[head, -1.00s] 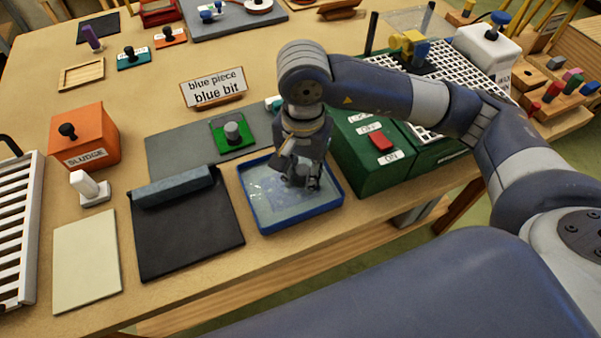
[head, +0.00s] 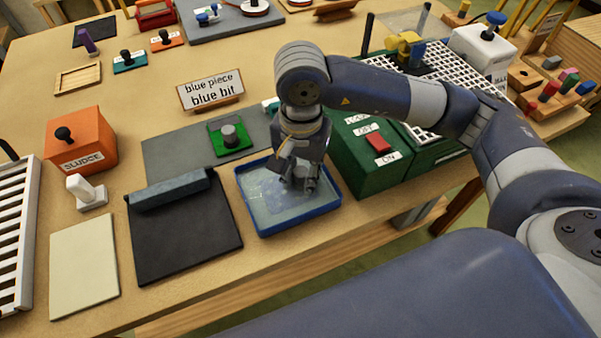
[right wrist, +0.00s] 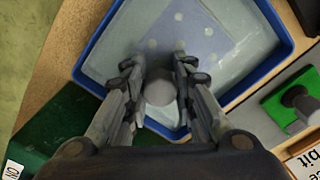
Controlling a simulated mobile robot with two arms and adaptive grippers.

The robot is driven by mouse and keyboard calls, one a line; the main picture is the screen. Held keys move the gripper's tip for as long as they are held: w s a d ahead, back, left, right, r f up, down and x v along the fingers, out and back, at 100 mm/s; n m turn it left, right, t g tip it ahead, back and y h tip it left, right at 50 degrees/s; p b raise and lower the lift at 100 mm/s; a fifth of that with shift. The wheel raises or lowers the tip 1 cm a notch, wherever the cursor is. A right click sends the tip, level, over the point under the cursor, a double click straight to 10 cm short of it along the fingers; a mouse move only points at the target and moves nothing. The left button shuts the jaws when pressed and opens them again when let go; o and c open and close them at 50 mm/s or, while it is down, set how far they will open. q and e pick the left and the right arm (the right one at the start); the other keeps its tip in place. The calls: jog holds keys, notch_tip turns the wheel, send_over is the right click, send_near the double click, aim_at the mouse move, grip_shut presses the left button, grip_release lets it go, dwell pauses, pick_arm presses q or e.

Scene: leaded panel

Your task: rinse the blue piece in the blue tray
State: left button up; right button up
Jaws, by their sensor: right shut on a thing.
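The blue tray (head: 263,234) has a blue rim and shallow clear liquid inside, and sits near the table's front edge. My right gripper (head: 300,187) points down into its right part. In the right wrist view its fingers (right wrist: 160,88) are closed around a round grey knob (right wrist: 160,94). My left gripper is out of view.
A green box with a red switch (head: 378,142) stands close right of the tray. A green plate with a grey knob (head: 230,138) lies behind it on a grey mat (head: 172,150). A black mat (head: 185,240) lies to the left. A sign (head: 211,92) reads "blue piece blue bit".

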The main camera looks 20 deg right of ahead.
aim_at(300, 172)
jog(key=shift+r, duration=0.2)
jog(key=shift+r+p, duration=1)
jog(key=shift+r, duration=1.35)
jog(key=shift+r, duration=1.5)
